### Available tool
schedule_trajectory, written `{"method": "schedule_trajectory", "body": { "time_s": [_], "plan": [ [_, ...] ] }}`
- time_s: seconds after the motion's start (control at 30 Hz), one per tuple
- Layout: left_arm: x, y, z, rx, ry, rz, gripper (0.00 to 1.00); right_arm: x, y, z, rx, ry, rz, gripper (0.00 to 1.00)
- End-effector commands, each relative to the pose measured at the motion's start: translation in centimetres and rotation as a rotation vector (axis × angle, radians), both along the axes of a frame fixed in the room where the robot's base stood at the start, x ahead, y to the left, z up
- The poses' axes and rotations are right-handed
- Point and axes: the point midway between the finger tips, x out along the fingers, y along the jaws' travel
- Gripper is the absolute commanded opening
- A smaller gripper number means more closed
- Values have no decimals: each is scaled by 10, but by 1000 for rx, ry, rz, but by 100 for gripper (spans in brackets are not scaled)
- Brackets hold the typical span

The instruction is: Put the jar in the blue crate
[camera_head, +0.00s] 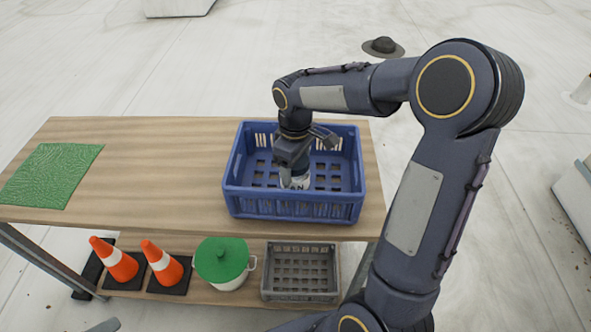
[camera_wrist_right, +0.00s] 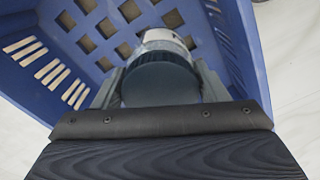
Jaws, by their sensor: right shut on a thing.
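The blue crate (camera_head: 295,209) stands on the right part of the wooden table. My right gripper (camera_head: 294,172) reaches down inside it and is shut on the jar (camera_head: 295,182). The jar shows as a small pale body with dark marks below the fingers. In the right wrist view the jar's dark round lid (camera_wrist_right: 160,84) sits between the two fingers, with the crate's slotted wall (camera_wrist_right: 45,65) and grid floor around it. Whether the jar touches the crate floor I cannot tell. My left gripper is not in view.
A green mat (camera_head: 50,175) lies at the table's left end, with bare wood (camera_head: 155,165) between it and the crate. The lower shelf holds two orange cones (camera_head: 163,262), a white pot with a green lid (camera_head: 222,262) and a grey crate (camera_head: 301,296).

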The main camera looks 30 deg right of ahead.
Motion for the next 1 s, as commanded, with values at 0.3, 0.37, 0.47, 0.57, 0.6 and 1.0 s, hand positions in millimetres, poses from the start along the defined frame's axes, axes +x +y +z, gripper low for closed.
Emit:
{"method": "schedule_trajectory", "body": {
  "time_s": [0.3, 0.37, 0.47, 0.57, 0.6, 1.0],
  "plan": [
    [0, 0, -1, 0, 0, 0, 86, 0, 0, -18, 0, -1, -1, 43],
    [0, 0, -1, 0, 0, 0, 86, 0, 0, -18, 0, -1, 0, 43],
    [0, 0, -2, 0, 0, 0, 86, 0, 0, -20, 0, -1, 0, 43],
    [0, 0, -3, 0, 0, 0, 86, 0, 0, -21, 0, 0, 0, 72],
    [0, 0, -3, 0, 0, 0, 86, 0, 0, -20, 0, 0, 0, 77],
    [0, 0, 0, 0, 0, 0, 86, 0, 0, -17, 0, -1, 0, 88]
  ]
}}
